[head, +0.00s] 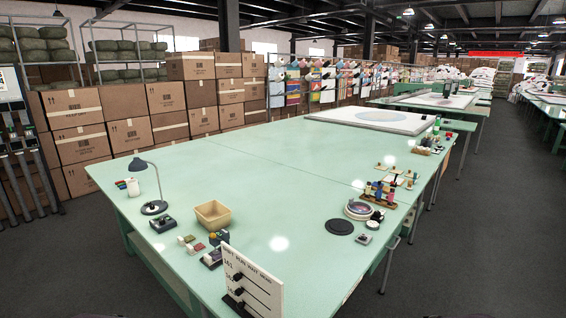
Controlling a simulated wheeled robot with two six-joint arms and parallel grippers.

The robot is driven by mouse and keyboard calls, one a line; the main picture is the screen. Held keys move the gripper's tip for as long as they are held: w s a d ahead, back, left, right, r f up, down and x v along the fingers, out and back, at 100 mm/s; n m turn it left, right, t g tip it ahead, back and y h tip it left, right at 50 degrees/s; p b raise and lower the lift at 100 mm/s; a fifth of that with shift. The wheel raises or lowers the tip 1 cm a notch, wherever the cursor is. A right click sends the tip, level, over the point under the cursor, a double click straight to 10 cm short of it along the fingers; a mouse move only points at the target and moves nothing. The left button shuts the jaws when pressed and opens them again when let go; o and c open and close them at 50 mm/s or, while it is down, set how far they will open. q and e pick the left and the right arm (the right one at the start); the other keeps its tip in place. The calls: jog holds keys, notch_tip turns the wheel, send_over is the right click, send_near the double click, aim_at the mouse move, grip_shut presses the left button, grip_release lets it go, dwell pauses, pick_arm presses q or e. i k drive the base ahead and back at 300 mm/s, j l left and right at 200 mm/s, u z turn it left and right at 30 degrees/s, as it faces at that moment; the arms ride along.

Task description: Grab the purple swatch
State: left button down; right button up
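I cannot pick out a purple swatch for certain. Small coloured pieces (121,185), among them red, green and blue, lie at the table's left edge. Several small blocks or swatches (199,246), red and pale ones among them, lie near the front edge; they are too small to tell apart. A wooden rack (377,198) at the right holds upright coloured items, some purplish or pink; I cannot tell whether they are swatches. Neither of my grippers is in view.
The long pale green table (270,165) is clear in its middle. A black lamp (153,207), a tan open bin (212,215) and a white sign board (252,283) stand near the front. A black disc (339,227) lies at the right. Cartons (75,110) stand behind.

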aim_at(211, 259)
jog(key=i+j+z, duration=0.3)
jog(key=j, duration=0.6)
jog(key=i+j+z, duration=0.1)
jog(key=j+z, duration=0.15)
jog(key=j, duration=0.7)
jog(key=i+j+z, duration=0.1)
jog(key=j+z, duration=0.2)
jog(key=j, duration=0.65)
jog(key=j+z, duration=0.3)
jog(key=j, duration=0.65)
jog(key=k+j+z, duration=0.3)
jog(key=j, duration=0.65)
jog(key=i+j, duration=0.05)
jog(key=i, duration=0.05)
